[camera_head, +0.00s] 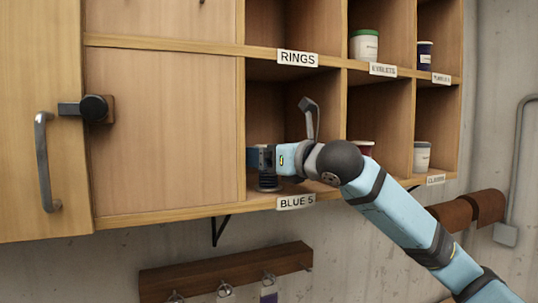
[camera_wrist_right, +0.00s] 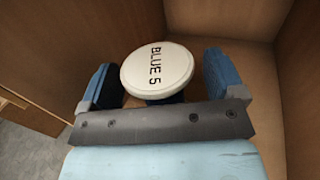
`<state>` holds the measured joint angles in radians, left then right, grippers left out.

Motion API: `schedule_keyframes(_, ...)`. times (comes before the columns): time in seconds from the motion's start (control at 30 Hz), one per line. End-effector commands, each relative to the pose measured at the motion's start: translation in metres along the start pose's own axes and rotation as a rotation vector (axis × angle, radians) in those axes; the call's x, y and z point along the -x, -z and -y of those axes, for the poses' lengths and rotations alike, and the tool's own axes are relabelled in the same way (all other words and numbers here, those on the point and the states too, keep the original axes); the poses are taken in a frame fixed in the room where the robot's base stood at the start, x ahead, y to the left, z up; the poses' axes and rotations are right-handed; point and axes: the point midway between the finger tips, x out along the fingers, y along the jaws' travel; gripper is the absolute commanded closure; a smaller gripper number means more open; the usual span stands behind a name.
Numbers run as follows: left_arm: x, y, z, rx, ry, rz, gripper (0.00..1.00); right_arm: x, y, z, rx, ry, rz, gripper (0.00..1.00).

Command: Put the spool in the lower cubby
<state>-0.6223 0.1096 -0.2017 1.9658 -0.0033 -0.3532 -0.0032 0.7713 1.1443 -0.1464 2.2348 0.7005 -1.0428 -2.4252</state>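The spool (camera_wrist_right: 157,68) has a round white top marked BLUE 5 and a dark blue body in the right wrist view. In the head view its dark lower part (camera_head: 268,182) stands on the floor of the lower cubby (camera_head: 262,110), above the BLUE 5 label. My right gripper (camera_head: 262,157) is inside this cubby, around the spool. In the wrist view its two blue fingers (camera_wrist_right: 160,88) are spread on either side of the spool, with narrow gaps showing beside the top. My left gripper is not in view.
The RINGS label (camera_head: 298,58) is on the shelf edge above. A wooden divider (camera_head: 358,110) separates the cubby from those on the right, which hold tubs such as a white one (camera_head: 421,157). A wooden panel (camera_head: 165,140) closes the left side. A hook rail (camera_head: 225,273) hangs below.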

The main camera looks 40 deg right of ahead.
Motion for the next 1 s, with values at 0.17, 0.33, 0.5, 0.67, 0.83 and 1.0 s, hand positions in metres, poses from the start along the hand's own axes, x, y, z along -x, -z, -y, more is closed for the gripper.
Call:
schedule_keyframes(0.17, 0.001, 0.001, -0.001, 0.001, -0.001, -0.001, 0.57, 0.0, -0.001, 0.0, 0.0, 0.0, 0.0, 0.12)
schedule_keyframes(0.33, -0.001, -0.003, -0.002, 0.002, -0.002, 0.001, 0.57, 0.007, -0.002, 0.001, 0.002, 0.002, 0.002, 0.12)
schedule_keyframes(0.5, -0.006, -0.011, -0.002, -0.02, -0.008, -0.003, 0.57, 0.033, 0.001, 0.0, 0.007, 0.003, 0.0, 0.12)
schedule_keyframes(0.67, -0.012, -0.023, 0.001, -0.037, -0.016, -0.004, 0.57, 0.061, 0.002, 0.0, 0.007, 0.003, 0.0, 0.12)
schedule_keyframes(0.83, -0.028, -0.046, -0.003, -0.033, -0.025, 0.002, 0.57, 0.09, 0.005, 0.0, 0.006, 0.003, 0.0, 0.12)
schedule_keyframes(1.0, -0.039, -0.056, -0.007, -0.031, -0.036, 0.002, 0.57, 0.109, 0.002, 0.0, 0.0, 0.001, 0.001, 0.12)
